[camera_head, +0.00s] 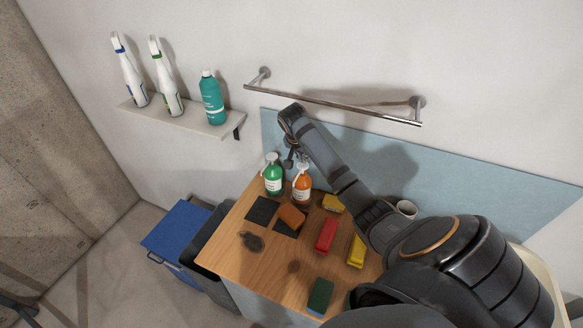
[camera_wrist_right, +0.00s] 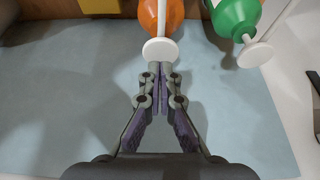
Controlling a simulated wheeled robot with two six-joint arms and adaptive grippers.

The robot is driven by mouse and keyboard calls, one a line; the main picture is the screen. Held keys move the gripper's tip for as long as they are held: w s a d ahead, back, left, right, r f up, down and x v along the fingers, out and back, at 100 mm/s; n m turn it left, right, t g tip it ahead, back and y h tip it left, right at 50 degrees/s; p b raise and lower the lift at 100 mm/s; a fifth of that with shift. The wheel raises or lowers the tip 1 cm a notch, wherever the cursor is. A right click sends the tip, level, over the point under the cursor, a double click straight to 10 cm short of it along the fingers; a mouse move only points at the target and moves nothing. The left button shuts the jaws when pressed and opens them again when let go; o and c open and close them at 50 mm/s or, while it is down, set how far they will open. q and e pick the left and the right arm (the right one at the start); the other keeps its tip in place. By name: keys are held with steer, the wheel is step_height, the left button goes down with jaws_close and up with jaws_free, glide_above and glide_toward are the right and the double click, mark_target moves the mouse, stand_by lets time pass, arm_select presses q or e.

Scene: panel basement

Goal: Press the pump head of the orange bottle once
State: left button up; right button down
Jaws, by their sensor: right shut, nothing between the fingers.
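The orange bottle (camera_head: 302,187) stands upright on the wooden counter, near the back edge, with a white pump head. In the right wrist view the orange bottle (camera_wrist_right: 160,14) is at the top, and its round white pump head (camera_wrist_right: 160,50) is right at my fingertips. My right gripper (camera_wrist_right: 158,68) is shut and empty, its tips at the pump head; whether they touch it I cannot tell. In the head view my right gripper (camera_head: 292,160) is small and sits just above the bottle. My left gripper is not in view.
A green pump bottle (camera_head: 273,178) stands close to the left of the orange one. Sponges, a red brush block (camera_head: 326,235) and dark pads lie in front. A wall shelf (camera_head: 185,119) holds several bottles; a metal rail (camera_head: 340,104) is above the counter.

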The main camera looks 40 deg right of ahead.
steer(key=shift+r, duration=0.15)
step_height(320, 180, up, 6)
steer(key=shift+f, duration=0.1)
stand_by(0.6)
stand_by(0.4)
